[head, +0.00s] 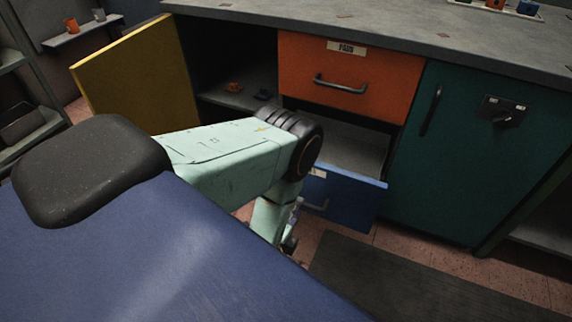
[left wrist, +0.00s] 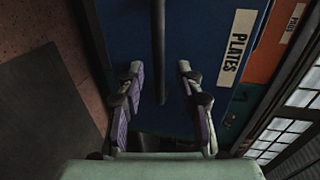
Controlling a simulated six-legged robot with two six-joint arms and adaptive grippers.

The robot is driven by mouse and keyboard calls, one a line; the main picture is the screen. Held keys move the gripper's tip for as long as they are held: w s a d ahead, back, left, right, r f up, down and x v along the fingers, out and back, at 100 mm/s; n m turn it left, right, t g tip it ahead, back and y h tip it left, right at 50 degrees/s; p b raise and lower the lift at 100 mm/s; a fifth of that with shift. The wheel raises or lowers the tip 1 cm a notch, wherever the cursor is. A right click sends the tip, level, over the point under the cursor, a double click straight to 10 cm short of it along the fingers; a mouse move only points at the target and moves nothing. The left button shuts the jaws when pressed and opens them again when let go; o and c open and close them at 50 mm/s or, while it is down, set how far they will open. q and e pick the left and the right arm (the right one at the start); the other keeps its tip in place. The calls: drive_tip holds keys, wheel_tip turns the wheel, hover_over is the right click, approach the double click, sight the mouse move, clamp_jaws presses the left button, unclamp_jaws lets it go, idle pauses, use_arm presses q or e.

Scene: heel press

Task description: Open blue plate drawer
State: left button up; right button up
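The blue drawer (head: 352,196) under the orange drawer stands pulled out, and its grey inside shows behind the front. Its blue front (left wrist: 205,40) fills much of the left wrist view, with a white "PLATES" label (left wrist: 237,47). Its dark bar handle (head: 317,206) is partly behind my left arm in the head view. My left gripper (left wrist: 157,72) is open, with one finger on each side of the handle (left wrist: 160,45) in the left wrist view; neither finger touches it there. In the head view my left gripper (head: 291,236) is mostly hidden by its own arm. My right gripper is not in view.
The orange drawer (head: 380,85) above is shut. A yellow door (head: 135,70) stands open at the left, beside a shelf compartment. A teal door (head: 465,150) at the right is shut. A dark mat (head: 400,280) lies on the floor before the cabinet.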

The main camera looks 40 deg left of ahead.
use_arm(q)
drive_tip(key=v, duration=0.7)
drive_tip(key=shift+s, duration=0.35)
drive_tip(key=s+d+f+n+g+h, duration=0.2)
drive_tip(key=s+f+n+g, duration=0.65)
drive_tip(key=s, duration=0.25)
drive_tip(key=s+d+r+n+g+h, duration=0.1)
drive_tip(key=s+d+r+n+g, duration=0.2)
drive_tip(key=s+n+g, duration=0.5)
wheel_tip(320, 180, up, 18)
drive_tip(key=t+p, duration=0.1)
drive_tip(key=p, duration=1.1)
drive_tip(key=shift+d+r+m+h, duration=0.2)
drive_tip(key=shift+d+m+h, duration=0.15)
drive_tip(key=shift+h, duration=0.05)
